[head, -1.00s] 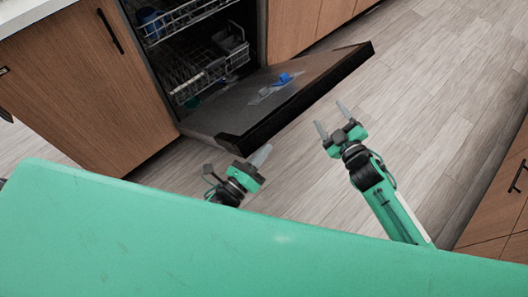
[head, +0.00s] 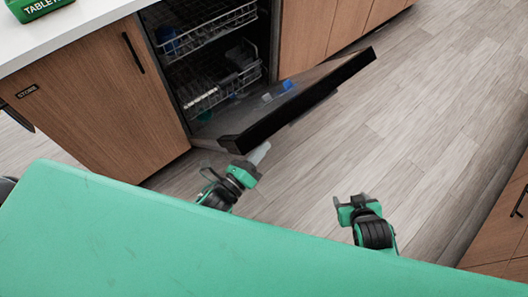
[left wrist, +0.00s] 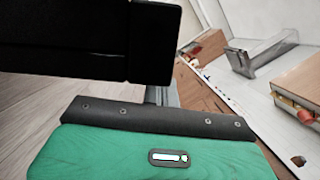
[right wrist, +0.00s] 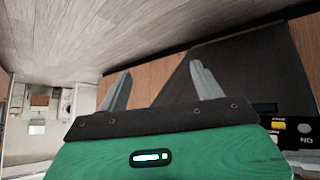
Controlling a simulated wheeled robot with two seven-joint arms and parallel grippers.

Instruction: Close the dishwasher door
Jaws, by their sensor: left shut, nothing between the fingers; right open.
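The dishwasher door (head: 290,105) is partly open, tilted upward at an angle, with its dark outer edge toward me. Behind it the dishwasher (head: 182,85) shows its racks. My left gripper (head: 260,153) is shut and empty, with its tips at or just under the door's near left corner; I cannot tell whether they touch. In the left wrist view the dark door (left wrist: 75,40) fills the upper left and hides most of the fingers. My right gripper (head: 350,200) is open and empty, lower right of the door and apart from it; its spread fingers show in the right wrist view (right wrist: 162,85).
The upper rack (head: 210,32) and lower rack (head: 210,92) sit inside the dishwasher. Wooden cabinets (head: 95,95) flank it, and another cabinet (head: 500,235) stands at the right. My green body covers the foreground. The floor (head: 430,120) right of the door is clear.

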